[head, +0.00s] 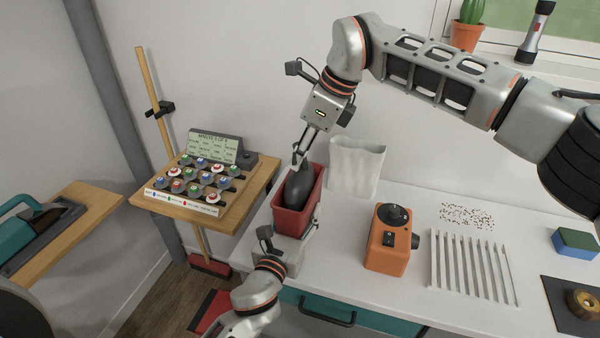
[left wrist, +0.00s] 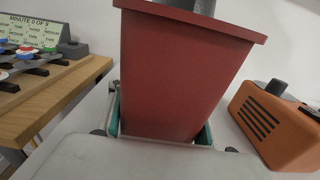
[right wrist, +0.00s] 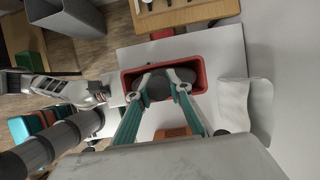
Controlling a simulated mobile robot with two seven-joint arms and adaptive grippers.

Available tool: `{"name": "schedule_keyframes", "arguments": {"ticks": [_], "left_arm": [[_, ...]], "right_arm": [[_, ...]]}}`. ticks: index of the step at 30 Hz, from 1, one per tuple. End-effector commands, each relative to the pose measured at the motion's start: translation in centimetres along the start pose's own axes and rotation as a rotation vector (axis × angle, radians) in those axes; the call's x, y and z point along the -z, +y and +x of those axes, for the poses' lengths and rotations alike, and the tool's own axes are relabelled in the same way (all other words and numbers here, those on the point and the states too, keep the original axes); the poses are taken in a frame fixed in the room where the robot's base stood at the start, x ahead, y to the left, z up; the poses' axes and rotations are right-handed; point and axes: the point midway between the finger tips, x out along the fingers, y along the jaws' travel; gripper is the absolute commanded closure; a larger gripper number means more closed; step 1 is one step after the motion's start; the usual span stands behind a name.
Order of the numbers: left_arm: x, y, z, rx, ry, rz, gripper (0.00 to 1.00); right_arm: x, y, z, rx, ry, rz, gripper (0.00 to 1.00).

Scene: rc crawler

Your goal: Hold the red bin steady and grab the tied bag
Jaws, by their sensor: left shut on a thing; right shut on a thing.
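The red bin (head: 291,222) stands at the left end of the white counter and also fills the middle of the left wrist view (left wrist: 185,75). My left gripper (head: 297,238) is shut on the bin's lower part, with a teal finger on each side of it. The dark grey tied bag (head: 298,188) is inside the bin, its upper part rising above the rim. My right gripper (head: 299,154) reaches down from above and is shut on the bag's top. In the right wrist view its fingertips meet over the bag (right wrist: 160,90); the exact grip on the knot is hidden.
A white open bag (head: 356,168) stands just right of the bin. An orange device (head: 388,245) and a white slatted rack (head: 470,268) are further right. A wooden stand with a button panel (head: 200,180) is close on the left.

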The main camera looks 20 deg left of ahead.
Motion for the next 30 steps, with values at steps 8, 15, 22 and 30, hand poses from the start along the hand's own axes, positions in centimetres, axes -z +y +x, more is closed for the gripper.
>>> {"name": "schedule_keyframes", "arguments": {"ticks": [8, 15, 22, 30], "left_arm": [[0.1, 0.0, 0.0, 0.000, 0.002, 0.001, 0.75], [0.1, 0.0, 0.0, 0.000, 0.001, 0.000, 0.75], [0.0, 0.0, 0.0, 0.001, 0.000, 0.000, 0.32], [0.0, 0.0, -0.1, 0.001, -0.001, -0.001, 0.32]], "right_arm": [[-1.4, 0.0, -3.3, 0.002, 0.000, -0.001, 1.00], [-1.5, 0.0, -3.6, 0.000, 0.000, -0.001, 1.00], [-1.5, 0.0, -3.6, 0.000, 0.000, -0.001, 1.00], [-1.5, 0.0, -3.6, 0.000, 0.000, -0.001, 1.00]]}}
